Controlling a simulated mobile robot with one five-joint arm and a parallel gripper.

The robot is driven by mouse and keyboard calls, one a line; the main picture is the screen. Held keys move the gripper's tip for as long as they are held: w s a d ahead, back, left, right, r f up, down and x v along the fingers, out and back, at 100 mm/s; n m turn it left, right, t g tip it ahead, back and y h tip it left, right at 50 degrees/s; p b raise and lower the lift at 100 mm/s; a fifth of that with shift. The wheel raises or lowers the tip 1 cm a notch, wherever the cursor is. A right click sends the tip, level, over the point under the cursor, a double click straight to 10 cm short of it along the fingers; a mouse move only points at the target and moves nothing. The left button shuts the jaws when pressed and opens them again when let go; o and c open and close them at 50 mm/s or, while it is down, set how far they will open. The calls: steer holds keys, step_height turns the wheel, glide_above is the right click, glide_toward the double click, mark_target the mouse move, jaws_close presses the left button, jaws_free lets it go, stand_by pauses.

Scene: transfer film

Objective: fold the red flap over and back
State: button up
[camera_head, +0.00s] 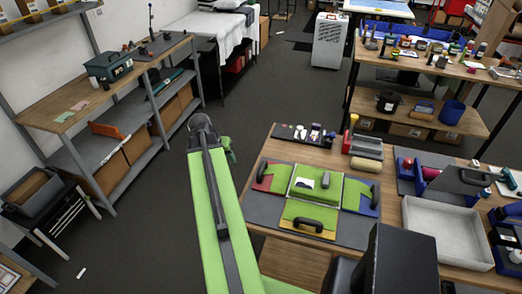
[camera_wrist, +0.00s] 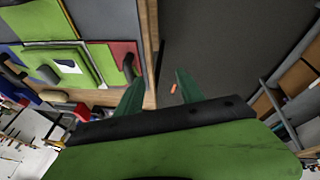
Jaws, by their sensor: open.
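The red flap (camera_head: 264,184) lies at the left side of the film-transfer board on the wooden bench, with a dark handle and green on its surface. In the wrist view, the red flap (camera_wrist: 120,49) shows near the bench edge, left of my fingers. My gripper (camera_wrist: 160,77) is open and empty, its two green fingers apart, over the bench edge and the floor. In the head view, my gripper (camera_head: 230,152) is left of the board, apart from the red flap and partly hidden by my arm.
The board also has a raised green pad (camera_head: 302,189) with a white patch, a blue-edged flap (camera_head: 372,211) and a yellow-edged flap (camera_head: 288,222) with black handle. A roller (camera_head: 366,164) and grey tray (camera_head: 440,250) lie right. Open floor lies left of the bench.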

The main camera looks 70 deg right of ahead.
steer(key=s+d+r+m+p, duration=0.1)
steer(key=s+d+r+m, duration=0.15)
steer(key=s+d, duration=0.4)
steer(key=b, duration=1.5)
glide_toward(261, 167)
steer(key=shift+g, duration=0.3)
steer(key=x, duration=0.8)
steer(key=shift+w+a+f, duration=0.15)
steer(key=shift+w+f, duration=0.15)
steer(key=shift+s+d+f+b, duration=0.15)
steer(key=shift+d+f+b, duration=0.1)
steer(key=shift+f+b, duration=0.2)
steer(key=shift+r, duration=0.15)
steer(key=shift+c, duration=0.4)
jaws_close()
